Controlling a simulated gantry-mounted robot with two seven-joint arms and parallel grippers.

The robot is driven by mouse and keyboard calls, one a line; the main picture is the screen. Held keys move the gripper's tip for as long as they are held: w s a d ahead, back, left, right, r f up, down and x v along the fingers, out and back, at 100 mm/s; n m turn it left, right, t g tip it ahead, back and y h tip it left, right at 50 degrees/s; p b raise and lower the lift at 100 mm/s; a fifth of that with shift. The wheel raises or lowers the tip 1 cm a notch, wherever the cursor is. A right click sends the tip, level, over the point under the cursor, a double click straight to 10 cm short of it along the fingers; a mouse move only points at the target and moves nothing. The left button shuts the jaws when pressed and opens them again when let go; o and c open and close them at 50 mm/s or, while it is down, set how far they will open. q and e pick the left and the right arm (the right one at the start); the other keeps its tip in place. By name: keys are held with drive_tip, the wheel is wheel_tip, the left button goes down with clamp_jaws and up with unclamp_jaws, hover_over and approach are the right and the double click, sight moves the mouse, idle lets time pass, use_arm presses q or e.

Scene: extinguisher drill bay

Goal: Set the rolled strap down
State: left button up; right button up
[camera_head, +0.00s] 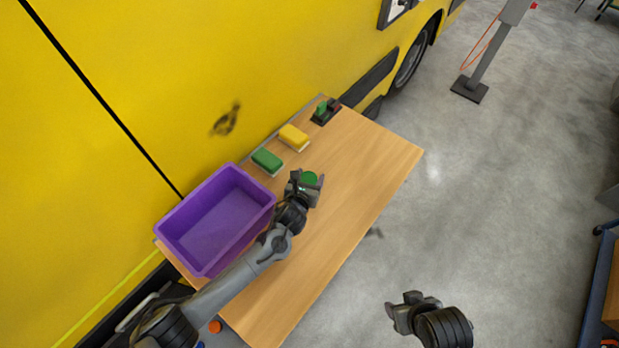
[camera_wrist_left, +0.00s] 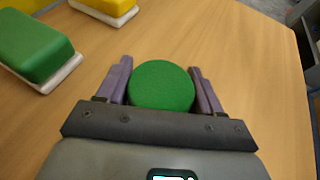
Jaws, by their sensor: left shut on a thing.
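The rolled strap (camera_head: 310,179) is a round green roll, seen with its flat face up over the wooden table (camera_head: 375,160). My left gripper (camera_head: 306,186) is shut on it. In the left wrist view the strap (camera_wrist_left: 161,86) sits between the two purple-grey fingers, one on each side. I cannot tell whether its underside touches the tabletop. My right gripper (camera_head: 404,311) is off the table, over the floor at the lower right, with nothing seen in it; its jaw opening is unclear.
A purple bin (camera_head: 215,262) stands at the table's left end. A green block (camera_head: 267,161), a yellow block (camera_head: 293,137) and a small dark holder (camera_head: 325,111) line the back edge by the yellow vehicle (camera_head: 150,70). The table's right part is clear.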

use_arm(q)
drive_tip(key=shift+f, duration=0.1)
drive_tip(key=o, duration=1.2)
drive_tip(key=shift+r, duration=0.25)
drive_tip(key=shift+s+a+r, duration=0.15)
drive_tip(key=shift+s, duration=0.2)
drive_tip(key=shift+p+v, duration=0.75)
drive_tip(key=shift+v, duration=1.6)
